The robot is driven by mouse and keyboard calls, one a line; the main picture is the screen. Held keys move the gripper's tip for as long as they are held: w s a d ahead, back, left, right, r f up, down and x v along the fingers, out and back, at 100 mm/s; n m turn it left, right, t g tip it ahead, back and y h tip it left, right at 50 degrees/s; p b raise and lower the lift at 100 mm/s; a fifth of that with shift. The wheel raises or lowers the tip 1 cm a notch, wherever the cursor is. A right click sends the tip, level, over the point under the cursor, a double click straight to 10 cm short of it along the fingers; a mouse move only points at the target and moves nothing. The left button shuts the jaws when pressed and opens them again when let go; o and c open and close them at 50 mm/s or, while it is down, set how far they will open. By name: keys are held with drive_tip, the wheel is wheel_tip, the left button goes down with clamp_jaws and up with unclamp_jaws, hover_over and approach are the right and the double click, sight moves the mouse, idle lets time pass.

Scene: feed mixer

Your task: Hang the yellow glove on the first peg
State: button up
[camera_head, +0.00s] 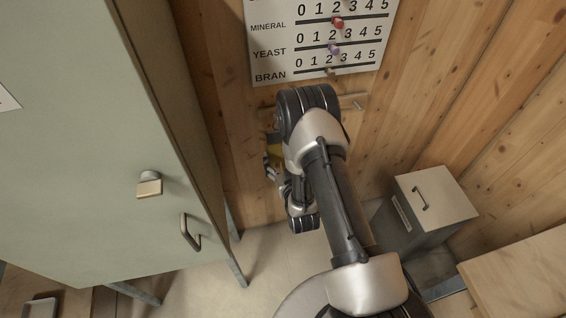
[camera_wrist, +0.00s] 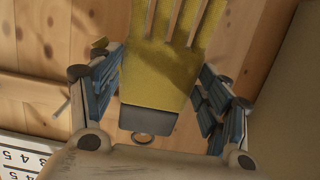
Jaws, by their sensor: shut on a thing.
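The yellow glove (camera_wrist: 172,62) fills the middle of the wrist view, its fingers toward the top edge. It has a dark grey cuff (camera_wrist: 150,120) with a small ring (camera_wrist: 143,138) at its end. My gripper (camera_wrist: 160,78) is shut on the glove, one blue-padded finger on each side. A wooden peg rail (camera_head: 350,101) runs along the wall, partly behind my arm. One peg (camera_head: 358,106) shows at its right; a metal peg (camera_wrist: 62,108) shows in the wrist view.
A white board (camera_head: 310,45) with numbered sliders hangs above the rail. A green-grey cabinet (camera_head: 80,150) with a knob and handle stands at the left. A grey bin (camera_head: 432,200) with a lid handle stands at the right. Plank walls close the corner.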

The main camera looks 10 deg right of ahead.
drive_tip(key=shift+r+x, duration=0.2)
drive_tip(key=shift+x, duration=0.9)
drive_tip(key=shift+w+f, duration=0.45)
drive_tip(key=shift+w, duration=0.2)
drive_tip(key=o, duration=1.2)
drive_tip(key=shift+c, duration=0.2)
drive_tip(key=shift+s, duration=0.1)
